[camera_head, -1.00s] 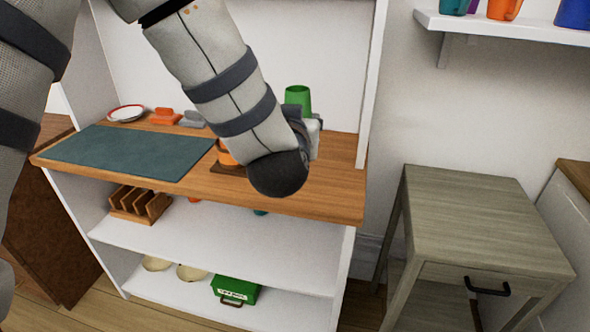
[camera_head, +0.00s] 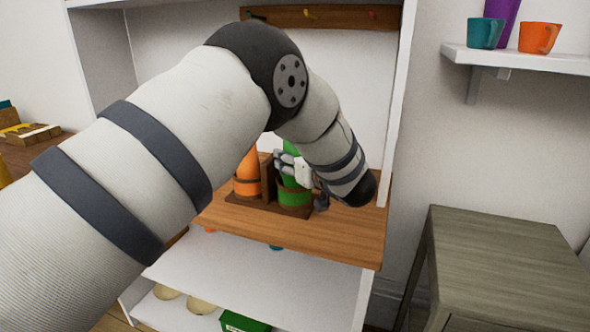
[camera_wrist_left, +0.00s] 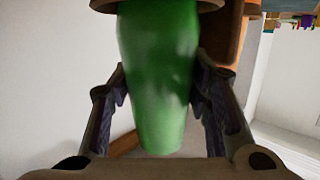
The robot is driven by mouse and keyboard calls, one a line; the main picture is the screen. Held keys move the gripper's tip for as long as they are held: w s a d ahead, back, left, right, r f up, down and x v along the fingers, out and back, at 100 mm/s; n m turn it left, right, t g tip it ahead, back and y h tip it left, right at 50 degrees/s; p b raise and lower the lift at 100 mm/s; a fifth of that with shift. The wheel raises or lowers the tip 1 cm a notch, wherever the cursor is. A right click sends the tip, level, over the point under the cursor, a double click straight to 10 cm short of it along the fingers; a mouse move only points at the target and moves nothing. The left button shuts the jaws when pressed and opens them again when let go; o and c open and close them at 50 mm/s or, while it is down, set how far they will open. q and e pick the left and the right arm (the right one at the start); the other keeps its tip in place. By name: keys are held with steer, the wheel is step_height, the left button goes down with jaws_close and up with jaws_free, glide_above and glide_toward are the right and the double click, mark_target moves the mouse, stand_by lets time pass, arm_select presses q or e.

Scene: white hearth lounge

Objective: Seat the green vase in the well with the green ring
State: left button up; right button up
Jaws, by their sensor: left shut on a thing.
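The green vase (camera_head: 291,149) stands upright at the green-ringed well (camera_head: 294,197) of the dark wooden holder (camera_head: 267,206) on the shelf top. My left gripper (camera_head: 286,166) is shut on the vase around its middle. In the left wrist view the vase (camera_wrist_left: 158,75) lies between both fingers, and one end meets a brown rim (camera_wrist_left: 165,4). The vase's lower end looks to be within the rim; how deep it sits is hidden. My right gripper is out of view.
An orange vase (camera_head: 248,162) stands in the neighbouring well, left of a wooden divider (camera_head: 268,178). The wooden top (camera_head: 335,228) is clear in front. The unit's white side wall (camera_head: 399,110) rises close to the right of my wrist. A grey side table (camera_head: 500,265) stands farther right.

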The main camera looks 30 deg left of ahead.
arm_select(q)
steer(key=shift+f, duration=0.9)
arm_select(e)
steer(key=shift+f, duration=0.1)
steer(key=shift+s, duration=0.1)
arm_select(q)
steer(key=shift+f, duration=0.2)
steer(key=o, duration=1.1)
steer(key=shift+c, duration=0.2)
steer(key=shift+r, duration=0.25)
steer(key=v, duration=1.2)
steer(key=shift+p, duration=0.35)
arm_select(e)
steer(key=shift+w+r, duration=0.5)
